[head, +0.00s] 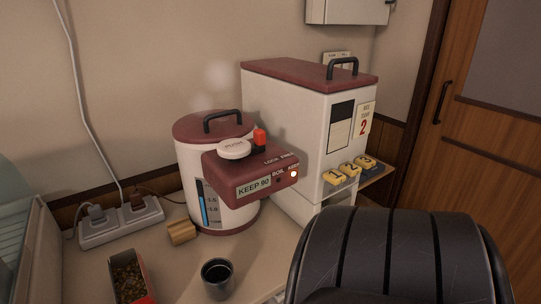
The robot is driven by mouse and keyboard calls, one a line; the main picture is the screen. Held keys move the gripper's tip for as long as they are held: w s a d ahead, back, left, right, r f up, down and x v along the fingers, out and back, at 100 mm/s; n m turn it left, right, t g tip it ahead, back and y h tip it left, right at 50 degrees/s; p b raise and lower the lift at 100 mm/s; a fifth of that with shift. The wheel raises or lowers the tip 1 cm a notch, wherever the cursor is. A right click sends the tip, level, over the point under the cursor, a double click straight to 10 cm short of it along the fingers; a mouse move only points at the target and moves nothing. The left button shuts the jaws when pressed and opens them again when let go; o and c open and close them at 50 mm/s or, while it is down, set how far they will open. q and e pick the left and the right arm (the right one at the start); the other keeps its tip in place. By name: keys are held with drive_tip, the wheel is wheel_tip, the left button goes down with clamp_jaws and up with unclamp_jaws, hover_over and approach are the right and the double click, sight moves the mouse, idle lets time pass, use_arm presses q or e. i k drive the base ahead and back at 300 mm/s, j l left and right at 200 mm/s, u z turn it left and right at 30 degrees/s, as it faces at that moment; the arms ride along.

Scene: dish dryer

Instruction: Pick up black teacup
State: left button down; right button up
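The black teacup (217,278) stands upright on the light tabletop at the bottom centre of the head view, near the frame's lower edge. Its round mouth faces up and its inside looks dark. I cannot tell whether it holds liquid. It stands in front of the white and dark red hot-water pot, with a gap between them. No gripper is seen touching it. Neither my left gripper nor my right gripper is in view.
The hot-water pot (187,180) reads "KEEP 90", with faint steam above. A white dispenser (285,120) with yellow numbered buttons stands right. A wooden block (181,232), open red box (128,277) and power strip (122,226) lie left. A large black ribbed shape hides the lower right.

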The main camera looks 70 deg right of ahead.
sight(218, 275)
drive_tip(key=l+z, duration=0.2)
drive_tip(key=z, duration=1.3)
